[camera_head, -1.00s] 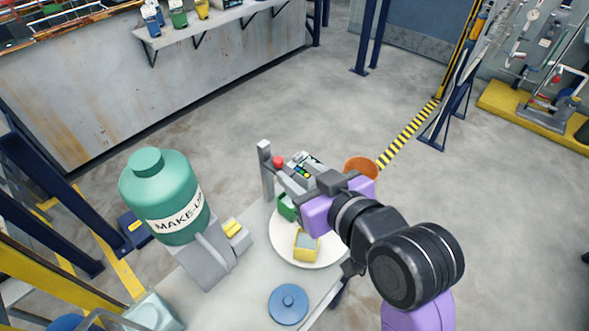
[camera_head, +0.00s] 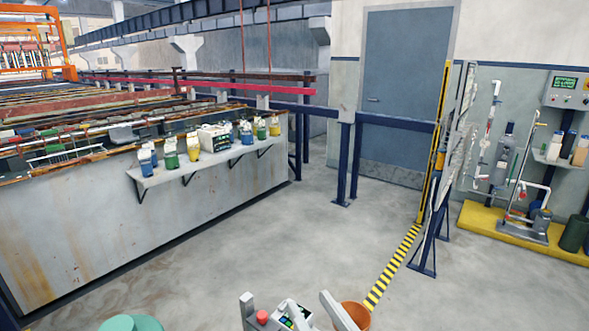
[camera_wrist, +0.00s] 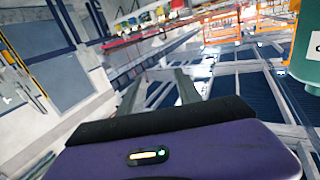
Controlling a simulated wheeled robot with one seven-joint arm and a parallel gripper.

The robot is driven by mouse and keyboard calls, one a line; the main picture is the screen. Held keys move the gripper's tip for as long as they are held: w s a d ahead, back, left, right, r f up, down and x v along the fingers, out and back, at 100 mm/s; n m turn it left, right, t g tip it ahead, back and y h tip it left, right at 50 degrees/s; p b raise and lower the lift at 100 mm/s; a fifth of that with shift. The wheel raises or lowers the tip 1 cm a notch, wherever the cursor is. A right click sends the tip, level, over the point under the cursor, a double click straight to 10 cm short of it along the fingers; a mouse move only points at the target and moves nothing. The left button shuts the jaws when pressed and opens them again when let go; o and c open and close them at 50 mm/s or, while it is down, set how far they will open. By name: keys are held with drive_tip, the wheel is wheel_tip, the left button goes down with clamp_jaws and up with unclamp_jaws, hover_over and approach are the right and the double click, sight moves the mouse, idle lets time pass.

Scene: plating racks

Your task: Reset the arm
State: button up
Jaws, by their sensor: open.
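My gripper (camera_wrist: 160,88) shows in the wrist view as a purple body with a dark bar and two grey fingers spread apart. Nothing is seen between the fingers. In the head view my arm is out of sight, except perhaps a grey slanted piece at the bottom edge, which I cannot identify surely. The top of the green tank (camera_head: 131,323) just shows at the bottom; the tank also stands at the right of the wrist view (camera_wrist: 306,50). The table top with its white round plate is out of the head view.
An orange bucket (camera_head: 356,314) and a small panel with a red button (camera_head: 262,317) are at the bottom. A shelf (camera_head: 205,163) of several coloured containers runs along the tank line. A blue door (camera_head: 405,90) is behind. The middle floor (camera_head: 300,240) is clear.

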drive_tip(key=s+d+f+m+h, duration=0.1)
drive_tip(key=s+d+f+h, duration=0.1)
drive_tip(key=s+d, duration=0.3)
drive_tip(key=s+d+f+m+h, duration=0.1)
drive_tip(key=s+d+f, duration=0.4)
drive_tip(key=s, duration=0.7)
drive_tip(key=s+d+f+m+t+h, duration=0.1)
drive_tip(key=s+d+f+h, duration=0.2)
drive_tip(key=s, duration=0.5)
drive_tip(key=shift+s+d+f+m, duration=0.4)
drive_tip(key=shift+d+f, duration=0.15)
drive_tip(key=shift+d, duration=0.65)
drive_tip(key=shift+o, duration=0.8)
drive_tip(key=s+d+f+g+h, duration=0.1)
drive_tip(key=s+f+g, duration=0.1)
drive_tip(key=s, duration=0.6)
drive_tip(key=shift+d+f+m, duration=0.3)
drive_tip(key=shift+f, duration=0.6)
drive_tip(key=shift+w, duration=0.1)
